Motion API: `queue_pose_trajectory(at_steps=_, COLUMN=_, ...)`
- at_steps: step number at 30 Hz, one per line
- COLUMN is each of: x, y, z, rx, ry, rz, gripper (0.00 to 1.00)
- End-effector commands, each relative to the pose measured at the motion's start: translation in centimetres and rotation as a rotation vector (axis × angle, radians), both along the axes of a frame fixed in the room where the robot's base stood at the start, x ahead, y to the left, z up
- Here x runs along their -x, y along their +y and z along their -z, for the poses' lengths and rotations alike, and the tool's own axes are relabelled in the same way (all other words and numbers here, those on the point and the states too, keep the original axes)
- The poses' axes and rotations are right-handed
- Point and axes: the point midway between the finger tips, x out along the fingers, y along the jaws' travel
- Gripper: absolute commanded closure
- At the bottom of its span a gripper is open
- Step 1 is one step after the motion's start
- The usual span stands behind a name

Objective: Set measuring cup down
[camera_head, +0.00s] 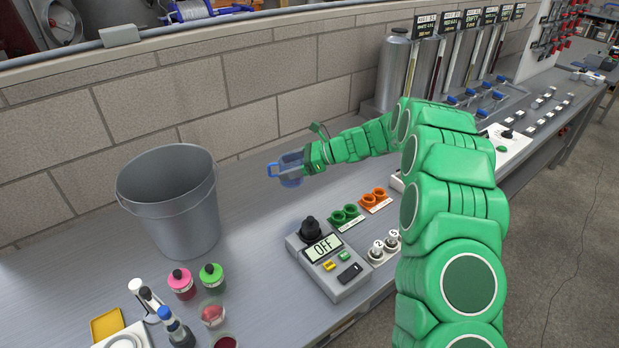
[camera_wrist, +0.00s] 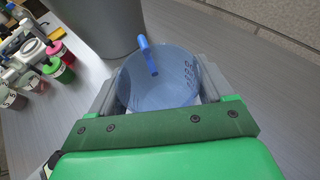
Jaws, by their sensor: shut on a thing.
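The measuring cup (camera_head: 291,176) is clear blue plastic with a blue handle. In the wrist view the cup (camera_wrist: 160,80) sits between the two grey fingers of my gripper (camera_wrist: 158,98), which are shut on its sides. Its open mouth faces the wrist camera, and dark markings show on its wall. In the head view my gripper (camera_head: 303,166) reaches left over the grey bench (camera_head: 250,210) with the cup at its end. I cannot tell whether the cup's base touches the bench.
A grey bucket (camera_head: 180,205) stands left of the cup. A meter reading OFF (camera_head: 328,262) is in front. Pink-capped (camera_head: 181,284) and green-capped (camera_head: 211,275) bottles stand front left. Bench around the cup is clear.

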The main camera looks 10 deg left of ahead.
Motion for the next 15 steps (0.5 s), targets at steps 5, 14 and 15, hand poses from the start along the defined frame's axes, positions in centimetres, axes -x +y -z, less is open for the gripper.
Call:
queue_pose_trajectory(at_steps=5, x=-1.8, y=-5.9, z=-1.5, rx=-0.001, ry=-0.004, rz=0.145, gripper=0.50)
queue_pose_trajectory(at_steps=14, x=-3.0, y=-13.2, z=-2.7, rx=-0.005, ry=0.000, rz=0.329, gripper=0.50)
queue_pose_trajectory(at_steps=15, x=-3.0, y=-13.7, z=-2.7, rx=-0.006, ry=0.001, rz=0.340, gripper=0.50)
